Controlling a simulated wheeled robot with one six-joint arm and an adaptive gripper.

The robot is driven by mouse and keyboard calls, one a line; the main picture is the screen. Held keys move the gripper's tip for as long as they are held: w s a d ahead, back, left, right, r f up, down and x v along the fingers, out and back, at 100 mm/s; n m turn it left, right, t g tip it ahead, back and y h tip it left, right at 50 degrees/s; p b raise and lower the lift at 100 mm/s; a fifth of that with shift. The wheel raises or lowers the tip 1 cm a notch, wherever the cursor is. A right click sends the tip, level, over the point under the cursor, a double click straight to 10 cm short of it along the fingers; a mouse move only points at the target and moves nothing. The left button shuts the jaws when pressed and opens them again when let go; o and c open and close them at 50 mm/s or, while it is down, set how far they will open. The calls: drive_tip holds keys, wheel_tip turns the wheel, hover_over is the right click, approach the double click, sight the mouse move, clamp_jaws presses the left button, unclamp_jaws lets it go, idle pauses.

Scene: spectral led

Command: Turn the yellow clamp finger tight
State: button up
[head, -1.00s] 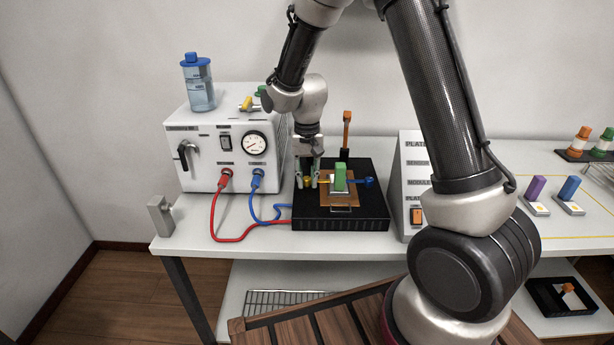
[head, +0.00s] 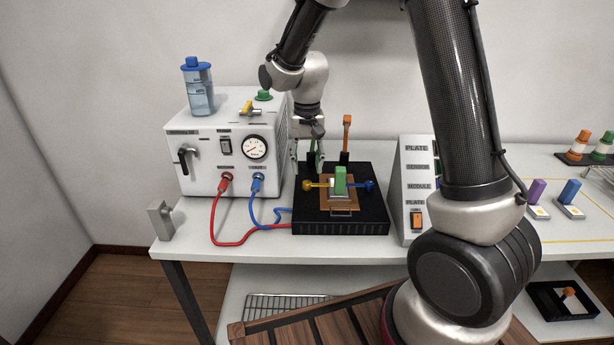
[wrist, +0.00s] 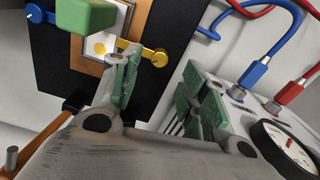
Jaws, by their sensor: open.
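The yellow clamp (head: 308,185) is a round knob on a thin shaft, pointing left from the brown plate (head: 353,207) on the black base. Its tip seems to meet the green-topped block (head: 340,180); I cannot tell how firmly. A blue clamp (head: 369,184) faces it from the right. The yellow knob (wrist: 159,58) also shows in the wrist view, beyond my finger tips and partly overlapped near its shaft. My gripper (head: 309,160) is open and empty. It is behind the yellow knob, over the back left of the black base, apart from the knob.
A white machine (head: 208,155) with a gauge stands left of the base. Red (head: 216,215) and blue (head: 255,205) hoses run from its front. An orange-topped post (head: 346,135) stands behind the base. A labelled sloped panel (head: 416,165) is to the right.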

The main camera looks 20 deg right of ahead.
sight(307, 183)
wheel_tip(307, 183, up, 6)
idle(0.6)
drive_tip(key=s+d+r+n+t, duration=0.1)
drive_tip(key=s+d+r, duration=0.3)
drive_tip(key=s, duration=0.4)
drive_tip(key=s+d+r+t, duration=0.2)
drive_tip(key=s+d, duration=0.4)
drive_tip(key=s, duration=0.3)
drive_tip(key=s+d+r+n+t, duration=0.1)
drive_tip(key=s+d+r, duration=0.4)
drive_tip(key=s, duration=0.4)
drive_tip(key=shift+s+r+n, duration=0.2)
drive_tip(key=shift+r+n, duration=0.1)
